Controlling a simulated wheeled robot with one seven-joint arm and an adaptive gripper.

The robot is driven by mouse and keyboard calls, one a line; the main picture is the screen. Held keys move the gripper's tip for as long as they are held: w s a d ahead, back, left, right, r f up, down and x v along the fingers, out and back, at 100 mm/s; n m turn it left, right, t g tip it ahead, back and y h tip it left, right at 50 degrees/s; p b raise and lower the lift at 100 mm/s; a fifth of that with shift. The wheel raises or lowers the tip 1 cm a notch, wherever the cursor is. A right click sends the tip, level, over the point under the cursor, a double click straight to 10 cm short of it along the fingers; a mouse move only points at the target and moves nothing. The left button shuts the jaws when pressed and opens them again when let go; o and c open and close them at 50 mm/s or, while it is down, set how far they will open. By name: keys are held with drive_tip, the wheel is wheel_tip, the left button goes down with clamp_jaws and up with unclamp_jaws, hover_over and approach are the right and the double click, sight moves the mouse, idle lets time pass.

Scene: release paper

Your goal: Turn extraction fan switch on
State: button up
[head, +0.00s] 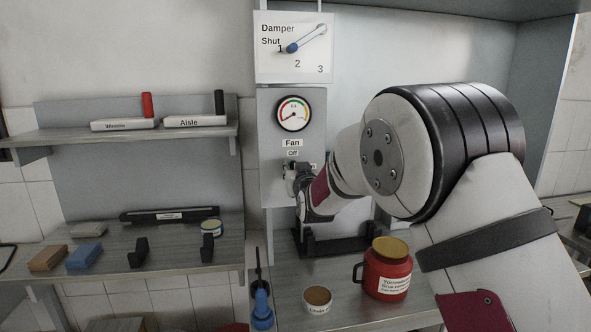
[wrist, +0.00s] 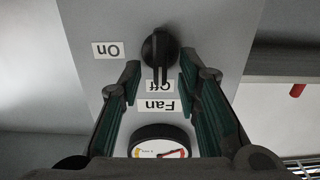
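The grey fan panel (head: 272,170) hangs on the wall, with labels "Fan" (head: 292,143) and "Off" (head: 293,153). In the wrist view, upside down, the black rotary fan switch (wrist: 158,48) has its handle pointing at the "Off" label (wrist: 160,86). The "On" label (wrist: 108,50) sits to its left there. My gripper (head: 300,182) is at the panel; in the wrist view its two fingers (wrist: 160,74) are apart on either side of the switch handle, with gaps visible. I cannot tell whether they touch it. In the head view my gripper mostly hides the switch.
A round gauge (head: 293,114) is above the switch, and a damper dial (head: 294,47) above that. Shelves (head: 75,136) with labelled blocks are at the left.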

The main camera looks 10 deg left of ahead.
clamp_jaws()
drive_tip(key=m+b, duration=0.6)
drive_tip(key=b, duration=0.1)
drive_tip(key=f+m+b, duration=0.1)
drive_tip(key=m+b, duration=0.5)
drive_tip(key=d+m+b, duration=0.1)
drive_tip(key=m+b, duration=0.4)
drive_tip(key=b, duration=0.2)
drive_tip(key=shift+w+d+f+m+b, duration=0.1)
drive_tip(key=shift+w+f+m+b, duration=0.2)
drive_tip(key=shift+m, duration=0.1)
drive_tip(key=shift+r, duration=0.1)
